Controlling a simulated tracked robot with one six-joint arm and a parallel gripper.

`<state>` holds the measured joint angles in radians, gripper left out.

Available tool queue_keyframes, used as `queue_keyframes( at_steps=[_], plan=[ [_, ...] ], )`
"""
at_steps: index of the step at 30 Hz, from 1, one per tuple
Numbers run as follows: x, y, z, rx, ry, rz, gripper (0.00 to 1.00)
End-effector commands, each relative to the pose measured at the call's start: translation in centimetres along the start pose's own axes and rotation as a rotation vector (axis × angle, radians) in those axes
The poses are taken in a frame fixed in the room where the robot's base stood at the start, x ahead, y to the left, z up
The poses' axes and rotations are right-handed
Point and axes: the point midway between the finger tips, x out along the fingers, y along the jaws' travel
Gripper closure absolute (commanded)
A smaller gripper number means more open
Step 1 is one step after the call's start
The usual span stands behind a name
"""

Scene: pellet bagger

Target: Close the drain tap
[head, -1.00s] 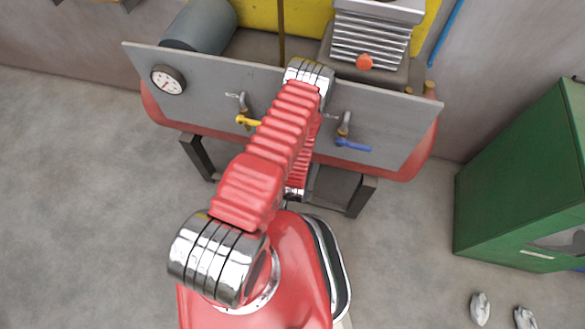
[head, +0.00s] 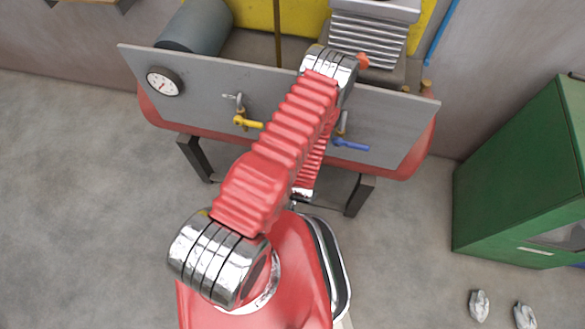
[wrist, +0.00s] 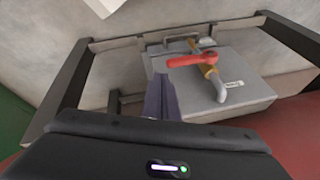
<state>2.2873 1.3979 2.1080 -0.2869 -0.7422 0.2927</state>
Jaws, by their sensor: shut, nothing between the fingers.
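In the wrist view a tap with a red lever (wrist: 192,59) sits on a brass and silver pipe (wrist: 210,72); I take it for the drain tap. Its lever points left, at an angle across the pipe. A small white label beside it is too small to read. My gripper (wrist: 158,78) is shut and empty, its dark fingers just left of and below the lever's end in the picture. I cannot tell whether they touch it. In the head view my own arm hides the gripper, and no red-levered tap shows.
The machine's grey panel (head: 215,83) carries a gauge (head: 163,81), a yellow-handled tap (head: 247,122) and a blue-handled tap (head: 350,144). A green cabinet (head: 520,180) stands right. Floor at left is clear.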

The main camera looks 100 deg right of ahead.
Motion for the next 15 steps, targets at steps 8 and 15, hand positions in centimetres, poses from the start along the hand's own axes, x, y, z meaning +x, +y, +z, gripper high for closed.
queue_keyframes(
  at_steps=[8,15],
  plan=[
    [-1.7,2.5,-0.1,0.002,0.001,0.001,1.00],
    [-3.0,4.5,-0.2,0.002,0.001,0.001,1.00]
  ],
)
